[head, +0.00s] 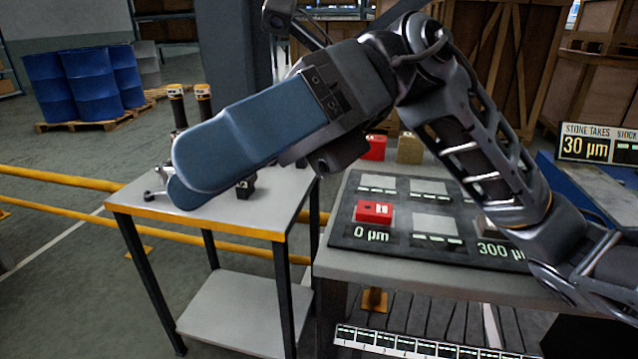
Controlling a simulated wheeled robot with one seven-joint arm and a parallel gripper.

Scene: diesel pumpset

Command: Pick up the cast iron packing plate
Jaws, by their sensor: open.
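I cannot pick out the cast iron packing plate with certainty. A small greyish-brown piece (488,226) sits by the "300 µm" mark on the dark mat (350,240), partly hidden by my arm; I cannot tell what it is. Flat grey squares (435,224) lie on the mat.
A red block (374,211) sits by "0 µm". Another red block (375,147) and a tan block (410,148) stand behind. Dark cylinders with yellow bands (178,105) stand on the side table. A yellow rail (60,177) runs behind it. A sign (598,146) reads "30 µm".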

